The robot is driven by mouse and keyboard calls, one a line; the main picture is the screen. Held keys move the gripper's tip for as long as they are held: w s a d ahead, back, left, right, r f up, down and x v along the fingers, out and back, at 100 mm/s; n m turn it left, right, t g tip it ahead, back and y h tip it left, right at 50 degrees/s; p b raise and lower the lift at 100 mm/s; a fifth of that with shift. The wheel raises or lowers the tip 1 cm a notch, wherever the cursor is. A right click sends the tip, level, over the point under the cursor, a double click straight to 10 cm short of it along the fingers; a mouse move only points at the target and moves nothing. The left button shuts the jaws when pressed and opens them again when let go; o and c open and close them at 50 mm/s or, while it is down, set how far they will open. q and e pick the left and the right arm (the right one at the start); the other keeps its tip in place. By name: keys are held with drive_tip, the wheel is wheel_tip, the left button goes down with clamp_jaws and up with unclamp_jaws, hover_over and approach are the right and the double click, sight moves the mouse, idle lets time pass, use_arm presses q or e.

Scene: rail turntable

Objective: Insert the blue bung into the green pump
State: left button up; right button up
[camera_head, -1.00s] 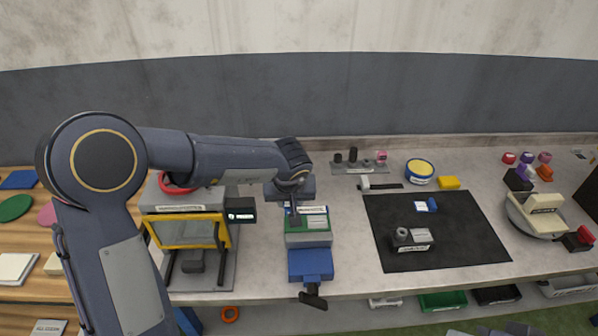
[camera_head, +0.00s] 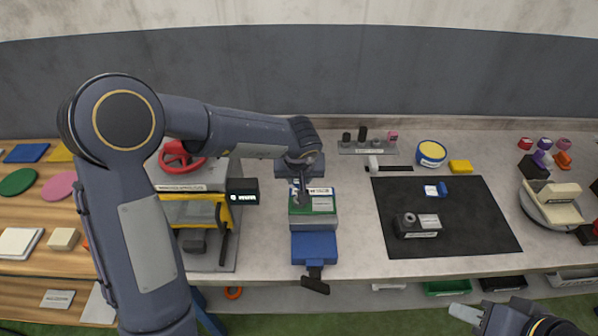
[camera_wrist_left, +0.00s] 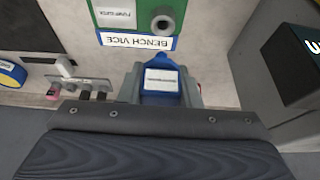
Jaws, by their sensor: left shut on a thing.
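The green pump (camera_head: 325,204) is clamped in the blue bench vice (camera_head: 314,245). In the left wrist view the pump (camera_wrist_left: 130,14) shows a round grey port near the top edge. My left gripper (camera_head: 302,194) is over the back part of the pump. In the left wrist view my left gripper (camera_wrist_left: 162,84) is shut on the blue bung (camera_wrist_left: 162,60), which carries a white label. The bung's far end and its gap to the pump are hard to judge. My right gripper (camera_head: 466,313) is partly in view at the bottom right; its fingers are unclear.
A black mat (camera_head: 470,235) right of the vice holds a grey block with a port (camera_head: 410,220) and a small blue labelled piece (camera_head: 437,189). A rack (camera_head: 366,146) stands behind. A machine with a yellow frame (camera_head: 185,212) is close on the left.

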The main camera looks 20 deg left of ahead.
sight(299, 188)
use_arm(q)
drive_tip(key=shift+f+b, duration=0.35)
drive_tip(key=shift+f, duration=1.35)
drive_tip(key=shift+p, duration=0.7)
drive_tip(key=shift+f, duration=1.6)
drive_tip(key=o, duration=1.2)
drive_tip(key=shift+v, duration=3.85)
